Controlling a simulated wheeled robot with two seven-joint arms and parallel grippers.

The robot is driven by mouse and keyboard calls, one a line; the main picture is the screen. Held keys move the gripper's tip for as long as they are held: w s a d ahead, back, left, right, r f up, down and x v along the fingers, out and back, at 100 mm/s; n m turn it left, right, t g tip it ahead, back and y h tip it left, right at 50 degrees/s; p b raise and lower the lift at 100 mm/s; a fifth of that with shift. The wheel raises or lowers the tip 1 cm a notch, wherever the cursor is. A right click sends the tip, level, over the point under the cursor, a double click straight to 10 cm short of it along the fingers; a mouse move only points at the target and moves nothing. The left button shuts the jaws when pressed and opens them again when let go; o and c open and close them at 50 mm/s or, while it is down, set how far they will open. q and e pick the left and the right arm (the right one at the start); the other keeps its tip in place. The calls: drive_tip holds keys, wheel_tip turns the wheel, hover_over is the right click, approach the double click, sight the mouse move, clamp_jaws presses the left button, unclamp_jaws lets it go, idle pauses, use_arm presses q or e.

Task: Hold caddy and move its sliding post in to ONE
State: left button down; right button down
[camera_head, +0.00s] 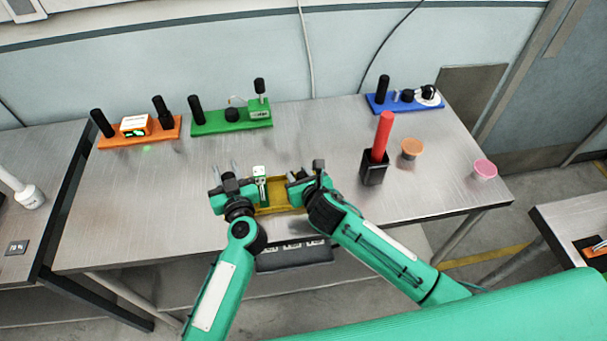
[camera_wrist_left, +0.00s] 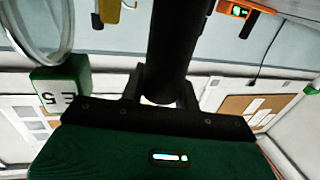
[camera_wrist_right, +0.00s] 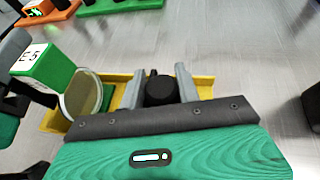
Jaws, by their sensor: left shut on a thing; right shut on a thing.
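The caddy is a low yellow tray (camera_head: 273,209) near the table's front edge; it also shows in the right wrist view (camera_wrist_right: 205,82). A green block labelled E-5 (camera_wrist_right: 40,65) and a clear round piece (camera_wrist_right: 86,97) sit at it. My left gripper (camera_head: 231,181) is shut on a tall black post (camera_wrist_left: 170,50) at the caddy's left end. My right gripper (camera_head: 301,181) is shut on a black round-topped post (camera_wrist_right: 158,88) toward the right end. The fingers hide the posts in the head view. I cannot read any mark ONE.
An orange module (camera_head: 140,131), a green module (camera_head: 232,118) and a blue module (camera_head: 405,102) stand along the back. A black holder (camera_head: 374,169) with a red rod (camera_head: 382,136), an orange cup (camera_head: 410,149) and a pink cup (camera_head: 484,170) stand right. The table's middle is clear.

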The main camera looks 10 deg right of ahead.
drive_tip(key=a, duration=0.3)
drive_tip(key=shift+a, duration=0.3)
drive_tip(key=c, duration=1.1)
unclamp_jaws()
drive_tip(key=v, duration=1.2)
